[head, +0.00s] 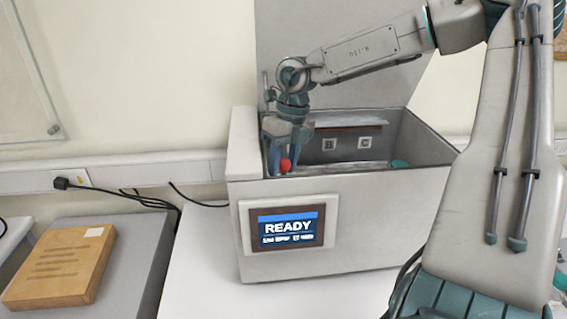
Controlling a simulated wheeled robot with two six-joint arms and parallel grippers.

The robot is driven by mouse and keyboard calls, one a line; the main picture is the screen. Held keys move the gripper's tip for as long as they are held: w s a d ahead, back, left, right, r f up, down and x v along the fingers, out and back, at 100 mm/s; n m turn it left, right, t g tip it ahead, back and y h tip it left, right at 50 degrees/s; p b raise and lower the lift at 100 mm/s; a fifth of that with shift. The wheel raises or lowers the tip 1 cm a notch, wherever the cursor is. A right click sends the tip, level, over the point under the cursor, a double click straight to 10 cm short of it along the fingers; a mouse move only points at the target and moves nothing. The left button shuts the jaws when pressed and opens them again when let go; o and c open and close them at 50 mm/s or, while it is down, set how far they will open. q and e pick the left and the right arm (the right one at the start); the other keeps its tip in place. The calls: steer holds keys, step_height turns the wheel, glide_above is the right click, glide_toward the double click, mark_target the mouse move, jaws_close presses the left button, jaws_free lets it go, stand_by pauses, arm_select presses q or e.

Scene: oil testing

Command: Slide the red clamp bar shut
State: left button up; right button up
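A small round red knob (285,165), the only red part in view, shows inside the open-topped grey machine (345,230), near its left end. I cannot make out the rest of the clamp bar. My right gripper (285,168) reaches down into the machine from above. Its two fingers stand on either side of the red knob at its tips. I cannot tell whether they touch or grip the knob. My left gripper is not in view.
The machine's front screen (287,228) reads READY. Its raised lid (335,40) stands behind the opening. Panels marked B and C (364,143) are on the inner back wall, with a teal part (399,163) at right. A wooden block (60,265) lies on a grey box at left.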

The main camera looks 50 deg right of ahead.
steer(key=shift+d+r, duration=0.1)
steer(key=shift+r, duration=0.05)
step_height(320, 180, up, 10)
steer(key=d+b, duration=0.1)
steer(key=b, duration=0.2)
steer(key=shift+s+d+r, duration=0.15)
steer(key=shift+d, duration=0.25)
